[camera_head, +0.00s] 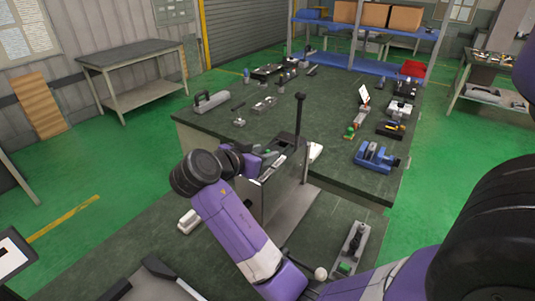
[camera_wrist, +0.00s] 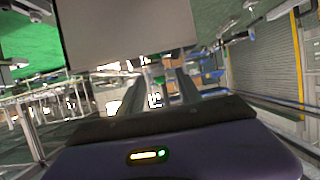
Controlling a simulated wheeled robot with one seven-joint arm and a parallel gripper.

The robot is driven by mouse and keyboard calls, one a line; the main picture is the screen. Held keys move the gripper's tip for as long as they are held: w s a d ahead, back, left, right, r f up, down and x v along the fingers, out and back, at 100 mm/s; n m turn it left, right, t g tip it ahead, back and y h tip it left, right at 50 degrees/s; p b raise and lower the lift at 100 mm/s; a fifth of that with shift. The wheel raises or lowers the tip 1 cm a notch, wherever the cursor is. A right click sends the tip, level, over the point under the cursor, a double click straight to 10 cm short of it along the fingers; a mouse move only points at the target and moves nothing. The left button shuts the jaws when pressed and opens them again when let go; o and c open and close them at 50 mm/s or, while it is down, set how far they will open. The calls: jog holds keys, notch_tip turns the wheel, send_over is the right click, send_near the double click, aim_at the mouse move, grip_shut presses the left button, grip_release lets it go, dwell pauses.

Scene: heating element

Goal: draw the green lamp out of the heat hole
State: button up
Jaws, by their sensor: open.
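My gripper (camera_head: 274,166) is at the grey metal box (camera_head: 290,205) in the middle of the head view, close to its top. In the wrist view my gripper (camera_wrist: 152,88) has its two dark fingers apart, with nothing clearly held between them. A small green spot shows between and beyond the fingers in the wrist view; I cannot tell whether it is the green lamp. A grey fixture (camera_head: 350,246) on the near bench carries a small green part (camera_head: 345,267), which may be the lamp. The heat hole cannot be made out.
A black upright post (camera_head: 299,117) rises at the grey box. The dark workbench (camera_head: 225,125) behind carries several tools, a blue vise (camera_head: 376,156) and a grey-handled tool (camera_head: 211,101). A large grey panel (camera_wrist: 125,30) fills the top of the wrist view.

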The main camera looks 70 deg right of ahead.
grip_shut()
dwell(0.3)
